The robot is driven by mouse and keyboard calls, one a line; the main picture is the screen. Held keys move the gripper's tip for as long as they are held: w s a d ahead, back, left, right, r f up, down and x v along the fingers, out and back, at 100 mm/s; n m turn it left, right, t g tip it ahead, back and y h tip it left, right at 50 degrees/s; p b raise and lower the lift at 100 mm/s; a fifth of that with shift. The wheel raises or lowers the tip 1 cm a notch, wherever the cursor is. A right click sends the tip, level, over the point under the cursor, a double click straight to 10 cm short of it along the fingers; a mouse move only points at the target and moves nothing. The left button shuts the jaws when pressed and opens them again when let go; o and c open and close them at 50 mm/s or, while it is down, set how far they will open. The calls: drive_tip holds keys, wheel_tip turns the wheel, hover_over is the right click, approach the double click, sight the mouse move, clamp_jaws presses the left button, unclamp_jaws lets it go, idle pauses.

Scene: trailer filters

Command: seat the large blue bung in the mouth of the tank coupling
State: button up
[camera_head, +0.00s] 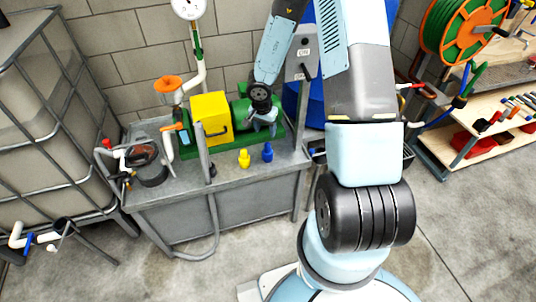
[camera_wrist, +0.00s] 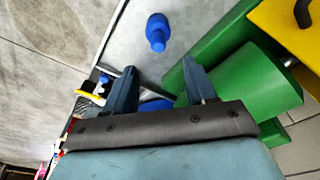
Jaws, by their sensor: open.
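A blue bung (camera_head: 267,152) stands on the grey bench top near its right end, beside a yellow bung. In the wrist view the blue bung (camera_wrist: 157,31) is beyond my fingertips, apart from them. My gripper (camera_head: 266,122) is above the bench by the green machine. In the wrist view my gripper (camera_wrist: 160,78) has its two fingers spread, with no bung between them. A white pipe fitting with a blue lever (camera_head: 27,242) is at the foot of the caged tank (camera_head: 50,120) at left; I cannot tell whether it is the coupling, and no mouth shows clearly.
The yellow bung (camera_head: 244,158) stands left of the blue one. A yellow box (camera_head: 211,113) and the green machine (camera_wrist: 262,85) stand close to my gripper. A grey post (camera_head: 205,150) rises at the bench front. A workbench with tools (camera_head: 490,110) is at right.

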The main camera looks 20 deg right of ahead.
sight(267, 143)
drive_tip(key=shift+w+d+f, duration=0.15)
drive_tip(key=shift+d+f, duration=0.05)
drive_tip(key=shift+f, duration=1.55)
drive_tip(key=shift+w+d+f, duration=0.15)
drive_tip(key=shift+d+f, duration=0.05)
drive_tip(key=shift+f, duration=1.55)
drive_tip(key=shift+w+d+f, duration=0.15)
drive_tip(key=shift+d+f, duration=0.05)
drive_tip(key=shift+f, duration=1.55)
clamp_jaws()
